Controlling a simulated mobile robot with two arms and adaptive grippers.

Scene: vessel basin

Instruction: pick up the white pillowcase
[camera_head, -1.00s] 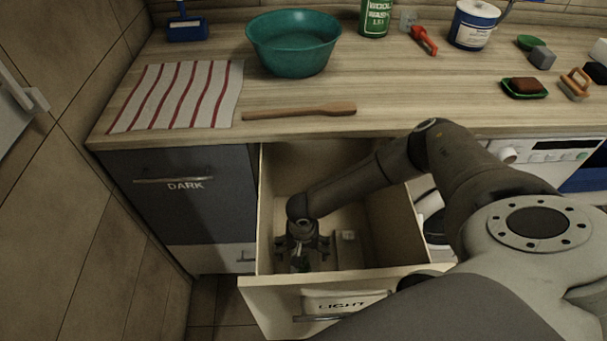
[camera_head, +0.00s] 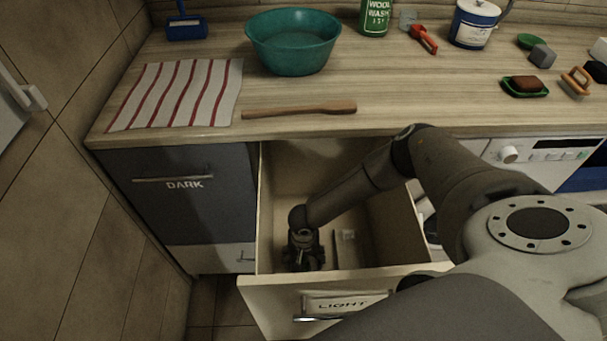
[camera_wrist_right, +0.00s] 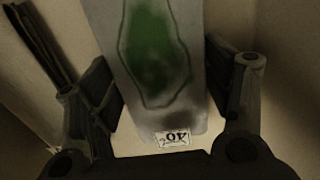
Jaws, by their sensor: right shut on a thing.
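My right gripper (camera_head: 303,260) is down inside the open drawer labelled LIGHT (camera_head: 345,302). In the right wrist view a pale grey-white cloth (camera_wrist_right: 100,22), which looks like the white pillowcase, lies between the two fingers. It has a large green patch and a small label reading 40°. The gripper (camera_wrist_right: 163,80) is shut on this cloth, with one finger at each side of it. In the head view the arm and gripper hide the cloth. My left gripper is not in view.
The drawer walls (camera_head: 395,225) stand close around my right arm. A small white item (camera_head: 347,235) lies in the drawer, right of the gripper. The worktop above holds a teal basin (camera_head: 293,42), a striped cloth (camera_head: 180,95) and a wooden paddle (camera_head: 300,110). A closed DARK drawer (camera_head: 185,200) is at left.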

